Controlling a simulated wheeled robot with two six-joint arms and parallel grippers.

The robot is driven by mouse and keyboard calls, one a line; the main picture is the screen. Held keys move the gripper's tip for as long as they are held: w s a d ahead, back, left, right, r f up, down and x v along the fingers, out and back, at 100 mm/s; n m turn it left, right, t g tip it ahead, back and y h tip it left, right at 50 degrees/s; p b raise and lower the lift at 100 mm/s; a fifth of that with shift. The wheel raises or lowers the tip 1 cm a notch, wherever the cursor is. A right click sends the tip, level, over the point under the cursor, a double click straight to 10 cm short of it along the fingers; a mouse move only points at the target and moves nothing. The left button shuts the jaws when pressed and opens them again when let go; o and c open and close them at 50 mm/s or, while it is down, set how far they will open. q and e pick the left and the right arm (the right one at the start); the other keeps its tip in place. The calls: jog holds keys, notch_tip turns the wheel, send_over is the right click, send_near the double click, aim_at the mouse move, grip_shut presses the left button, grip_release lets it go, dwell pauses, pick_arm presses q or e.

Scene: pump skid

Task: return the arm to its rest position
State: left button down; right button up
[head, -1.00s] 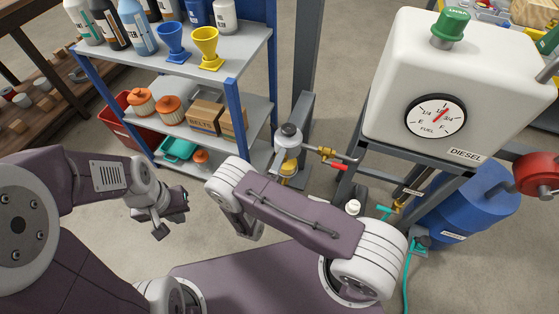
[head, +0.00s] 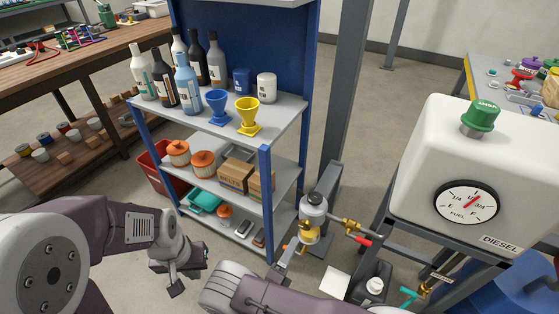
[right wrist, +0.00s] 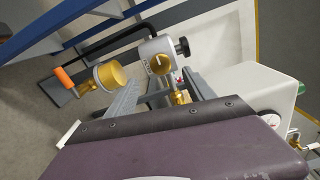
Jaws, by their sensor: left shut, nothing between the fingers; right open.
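My left gripper (head: 175,286) hangs from the left arm at the lower left of the head view, pointing down in front of the blue shelf. Its fingers are together and hold nothing.
The blue shelf (head: 265,190) with bottles, funnels and boxes stands beyond the left gripper. The filter unit (head: 313,205) with its red-handled valve (head: 360,238) is just beyond the right arm. The white diesel tank (head: 435,160) stands at the right. Open floor shows right of the post.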

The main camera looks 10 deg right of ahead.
jog(key=shift+d, duration=0.1)
jog(key=s+d+r+m+g, duration=0.3)
jog(key=s+d+m+g, duration=0.25)
jog(key=m+g, duration=0.55)
jog(key=s+d+r+m+g, duration=0.45)
jog(key=d+m+g, duration=0.2)
jog(key=m, duration=0.75)
notch_tip(320, 180, up, 31)
jog(key=a+m+t+y+p, duration=0.2)
jog(key=m+y+p, duration=0.8)
jog(key=m+p, duration=1)
jog(key=t+p, duration=0.1)
jog(key=p, duration=0.4)
jog(key=shift+m+t, duration=0.35)
jog(key=shift+m, duration=0.05)
